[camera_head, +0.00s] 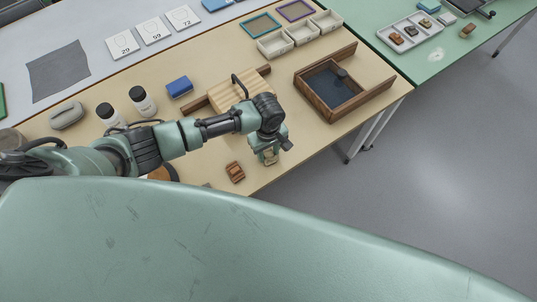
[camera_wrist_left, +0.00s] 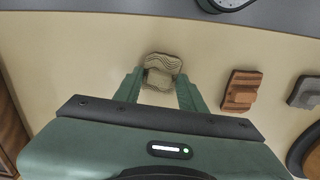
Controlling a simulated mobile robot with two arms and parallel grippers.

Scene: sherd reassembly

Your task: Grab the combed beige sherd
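The combed beige sherd (camera_wrist_left: 163,66) lies on the wooden table, with wavy lines on its upper face. In the left wrist view my left gripper (camera_wrist_left: 159,84) is open, with one finger on each side of the sherd's near part. A gap shows between the sherd and the fingers, at least on the left side. In the head view my left gripper (camera_head: 269,156) points down near the table's front edge, and a small beige patch of the sherd shows at its fingers. My right gripper is not in view.
A red-brown sherd (camera_wrist_left: 242,91) lies to the right of the beige one, with a grey sherd (camera_wrist_left: 306,92) beyond it. A wooden tray with a dark floor (camera_head: 367,97) stands at the right. White bins (camera_head: 275,46) and a blue block (camera_head: 179,87) stand farther back.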

